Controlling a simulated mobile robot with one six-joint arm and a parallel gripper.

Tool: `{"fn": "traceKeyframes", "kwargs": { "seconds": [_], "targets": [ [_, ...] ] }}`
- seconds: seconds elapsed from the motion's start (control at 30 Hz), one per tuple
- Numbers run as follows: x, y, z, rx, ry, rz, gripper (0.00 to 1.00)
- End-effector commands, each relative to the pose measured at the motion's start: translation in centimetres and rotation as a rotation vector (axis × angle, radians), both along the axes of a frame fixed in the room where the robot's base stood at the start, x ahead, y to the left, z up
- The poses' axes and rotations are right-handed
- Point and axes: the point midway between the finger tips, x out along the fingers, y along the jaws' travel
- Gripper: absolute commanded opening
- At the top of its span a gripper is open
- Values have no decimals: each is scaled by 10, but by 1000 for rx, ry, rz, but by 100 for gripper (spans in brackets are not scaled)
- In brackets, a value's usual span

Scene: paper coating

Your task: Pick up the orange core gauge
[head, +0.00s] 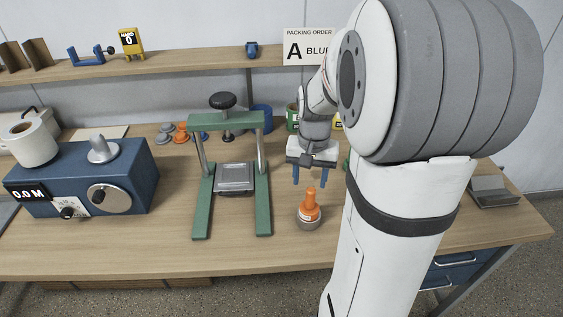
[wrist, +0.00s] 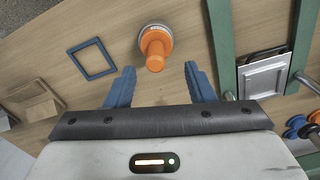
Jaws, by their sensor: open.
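The orange core gauge (head: 310,207) stands upright on a round grey base on the wooden bench, right of the green press. In the wrist view the orange core gauge (wrist: 155,47) shows ahead of the fingertips, roughly centred between them. My gripper (head: 309,181) has blue fingers and is open and empty, just above and behind the gauge in the head view. In the wrist view my gripper (wrist: 160,80) has its two fingers spread apart, with the gauge beyond them and not visibly touched.
The green press (head: 203,206) stands left of the gauge. A blue winder box (head: 125,178) is at far left. Several grey and orange pieces (head: 180,132) lie behind the press. A blue square frame (wrist: 92,60) lies near the gauge. Bench in front is clear.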

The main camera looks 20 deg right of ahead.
Motion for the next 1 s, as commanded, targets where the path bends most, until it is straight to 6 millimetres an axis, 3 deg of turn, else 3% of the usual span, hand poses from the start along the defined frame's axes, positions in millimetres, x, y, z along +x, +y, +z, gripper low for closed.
{"fn": "traceKeyframes", "kwargs": {
  "seconds": [0.1,0.37,0.67,1.0],
  "targets": [
    [5,-8,-5,5,13,-32,49],
    [5,-9,-34,5,16,-34,49],
    [4,-10,-75,5,16,-32,49],
    [5,-10,-81,4,12,-31,46]
  ]
}}
